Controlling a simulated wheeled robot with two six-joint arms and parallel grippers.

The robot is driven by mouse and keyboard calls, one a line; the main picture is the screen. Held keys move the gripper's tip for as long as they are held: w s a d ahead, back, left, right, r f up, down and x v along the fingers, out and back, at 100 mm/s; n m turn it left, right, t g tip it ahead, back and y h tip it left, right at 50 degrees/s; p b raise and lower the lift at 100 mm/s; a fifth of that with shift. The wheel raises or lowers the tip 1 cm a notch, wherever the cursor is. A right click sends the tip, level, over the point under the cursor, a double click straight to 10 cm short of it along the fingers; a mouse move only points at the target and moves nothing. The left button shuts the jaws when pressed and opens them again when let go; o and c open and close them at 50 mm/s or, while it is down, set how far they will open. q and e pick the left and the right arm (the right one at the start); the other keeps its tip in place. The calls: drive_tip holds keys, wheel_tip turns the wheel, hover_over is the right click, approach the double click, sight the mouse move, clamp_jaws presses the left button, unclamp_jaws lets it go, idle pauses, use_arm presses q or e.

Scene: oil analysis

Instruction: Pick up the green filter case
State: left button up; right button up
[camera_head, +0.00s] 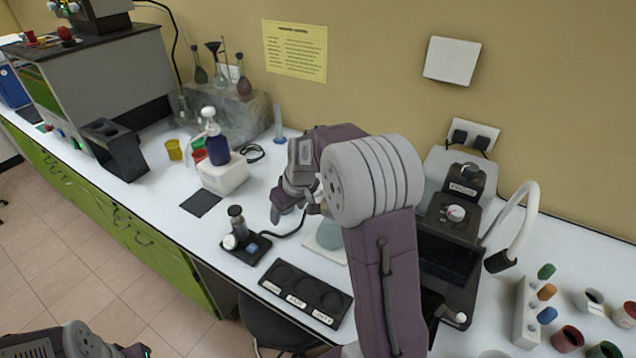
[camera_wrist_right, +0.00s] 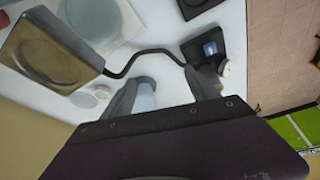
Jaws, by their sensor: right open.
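A rack (camera_head: 525,312) at the right holds pieces with a green end (camera_head: 546,271), an orange end (camera_head: 546,292) and a blue end (camera_head: 547,315). A dark green round container (camera_head: 604,350) is cut off at the bottom right. I cannot tell which green thing is the filter case. My right gripper (camera_head: 298,203) is open above the middle of the table, well left of both. In the right wrist view, its fingers (camera_wrist_right: 165,92) are apart, with a pale translucent cylinder (camera_wrist_right: 146,94) beside one finger; I cannot tell whether they touch. My left gripper is out of view.
A black tray with round recesses (camera_head: 305,292) and a small device with a cable (camera_head: 242,240) lie near the front edge. A black machine (camera_head: 448,258) with a curved white lamp (camera_head: 520,205) stands between my right gripper and the rack.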

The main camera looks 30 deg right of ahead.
drive_tip(key=w+d+f+m+p, duration=0.1)
drive_tip(key=d+f, duration=0.1)
drive_tip(key=d, duration=0.5)
drive_tip(key=w+d+f+m+h+p, duration=0.1)
drive_tip(key=w+d, duration=0.1)
drive_tip(key=d, duration=0.5)
drive_tip(key=w+d+f+m+p, duration=0.2)
drive_tip(key=d, duration=0.5)
drive_tip(key=shift+w+d+f, duration=0.2)
drive_tip(key=shift+d+f, duration=0.15)
drive_tip(key=shift+d, duration=0.05)
drive_tip(key=shift+w+d+f, duration=0.1)
drive_tip(key=shift+f, duration=0.1)
drive_tip(key=shift+w+f+p, duration=0.15)
drive_tip(key=shift+f+p, duration=0.2)
drive_tip(key=p+x, duration=0.1)
drive_tip(key=x, duration=0.2)
drive_tip(key=shift+w+f, duration=0.1)
drive_tip(key=shift+f, duration=0.25)
drive_tip(key=shift+w+d+f, duration=0.1)
drive_tip(key=shift+w+f, duration=0.05)
drive_tip(key=shift+f, duration=0.1)
drive_tip(key=shift+r, duration=0.15)
drive_tip(key=c, duration=1.4)
